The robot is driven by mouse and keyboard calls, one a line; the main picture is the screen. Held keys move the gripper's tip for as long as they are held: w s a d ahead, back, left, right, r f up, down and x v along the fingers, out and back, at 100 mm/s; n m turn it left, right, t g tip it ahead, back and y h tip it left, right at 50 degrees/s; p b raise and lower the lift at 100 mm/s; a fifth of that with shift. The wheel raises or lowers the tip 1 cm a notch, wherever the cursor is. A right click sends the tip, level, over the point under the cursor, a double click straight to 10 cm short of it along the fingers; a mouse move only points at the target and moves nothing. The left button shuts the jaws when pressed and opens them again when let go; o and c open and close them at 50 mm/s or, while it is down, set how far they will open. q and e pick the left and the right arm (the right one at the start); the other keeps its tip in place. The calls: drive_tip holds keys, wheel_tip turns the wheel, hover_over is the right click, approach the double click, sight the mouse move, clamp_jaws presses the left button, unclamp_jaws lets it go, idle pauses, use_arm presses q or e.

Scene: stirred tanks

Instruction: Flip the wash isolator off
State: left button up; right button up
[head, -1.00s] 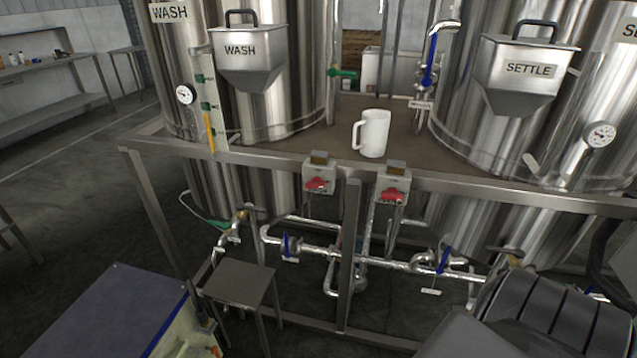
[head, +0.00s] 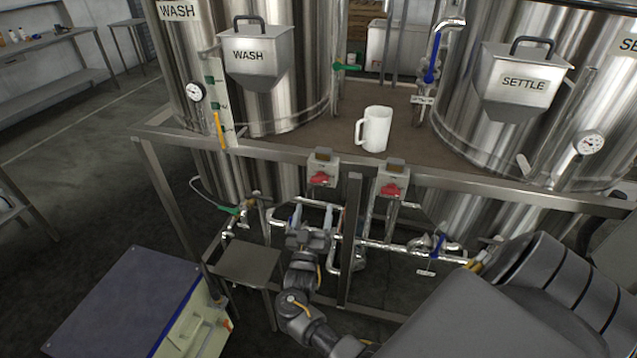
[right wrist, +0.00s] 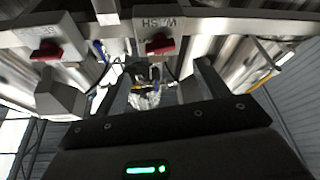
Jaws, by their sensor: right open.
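The wash isolator is a small grey box on the frame's front rail with a red handle (head: 321,179), the left one of two in the head view. In the right wrist view its label is upside down and its red handle (right wrist: 160,44) lies roughly crosswise. My right gripper (head: 312,219) is open and empty. It points up at the rail from below, just under the wash isolator and apart from it. Its fingers also show in the right wrist view (right wrist: 130,92), with nothing between them. My left gripper is not in view.
The settle isolator (head: 392,189), also with a red handle, sits close to the right on the same rail. Pipes with a blue-handled valve (head: 438,246) run below. A white mug (head: 376,129) stands on the deck above. A small metal stand (head: 247,264) is to the left.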

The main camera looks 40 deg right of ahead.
sight(319, 181)
drive_tip(key=p+x, duration=0.2)
drive_tip(key=x, duration=0.7)
drive_tip(key=shift+w+d, duration=0.25)
drive_tip(key=shift+d, duration=0.05)
drive_tip(key=c, duration=1)
drive_tip(key=m+b, duration=0.1)
drive_tip(key=m+g+b, duration=0.1)
drive_tip(key=shift+f+h+b, duration=0.3)
drive_tip(key=shift+b, duration=0.1)
drive_tip(key=shift+r+m+g+h+b, duration=0.4)
drive_tip(key=shift+m+h+b, duration=0.1)
drive_tip(key=shift+m, duration=0.6)
drive_tip(key=o, duration=1)
